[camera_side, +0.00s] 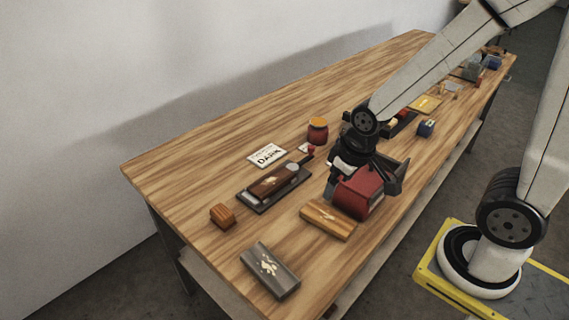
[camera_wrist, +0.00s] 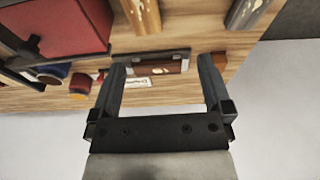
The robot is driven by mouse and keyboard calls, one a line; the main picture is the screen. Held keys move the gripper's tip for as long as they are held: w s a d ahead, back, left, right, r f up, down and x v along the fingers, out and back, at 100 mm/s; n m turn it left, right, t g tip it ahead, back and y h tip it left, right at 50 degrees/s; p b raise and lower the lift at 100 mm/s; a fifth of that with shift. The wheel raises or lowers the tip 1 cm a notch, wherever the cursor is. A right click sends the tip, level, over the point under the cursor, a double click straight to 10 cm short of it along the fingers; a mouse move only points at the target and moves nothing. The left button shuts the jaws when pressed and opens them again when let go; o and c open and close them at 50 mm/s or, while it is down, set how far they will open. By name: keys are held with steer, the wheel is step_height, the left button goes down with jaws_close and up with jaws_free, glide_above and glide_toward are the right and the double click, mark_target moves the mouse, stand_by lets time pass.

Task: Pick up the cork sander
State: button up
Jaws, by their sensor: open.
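A small brown block (camera_side: 222,215), which looks like the cork sander, sits on the wooden table near its left end. In the wrist view, a brown block (camera_wrist: 219,58) shows beside the tip of the right finger, which partly hides it. My gripper (camera_side: 367,182) is open and hangs over the table, to the right of the block and well apart from it. In the wrist view, my gripper (camera_wrist: 160,62) has nothing between its fingers at their own height; the table lies beyond them.
A dark tray (camera_side: 244,197) with a brown piece lies between block and gripper. A red box (camera_side: 360,191) is close by the gripper. The far-left table is clear.

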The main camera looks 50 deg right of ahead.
steer(key=w+a+f+n+g, duration=0.1)
steer(key=w+a+n, duration=0.25)
steer(key=w, duration=0.35)
steer(key=w+a+f+n, duration=0.1)
steer(key=w+a+n, duration=0.1)
steer(key=w+n, duration=0.4)
steer(key=n+g+y, duration=0.1)
steer(key=n+g, duration=0.1)
steer(key=n, duration=0.6)
glide_above(222, 211)
steer(key=d, duration=0.1)
step_height(222, 211, down, 6)
steer(key=shift+d+f, duration=0.1)
steer(key=shift+w+a+f, duration=0.15)
steer(key=shift+a+f, duration=0.05)
steer(key=shift+a, duration=0.05)
steer(key=shift+a+f, duration=0.15)
steer(key=shift+f, duration=1.1)
steer(key=shift+f, duration=0.1)
steer(key=shift+a+f, duration=0.15)
steer(key=shift+f, duration=1.1)
steer(key=shift+a+f, duration=0.1)
steer(key=shift+f, duration=1.15)
steer(key=c, duration=0.9)
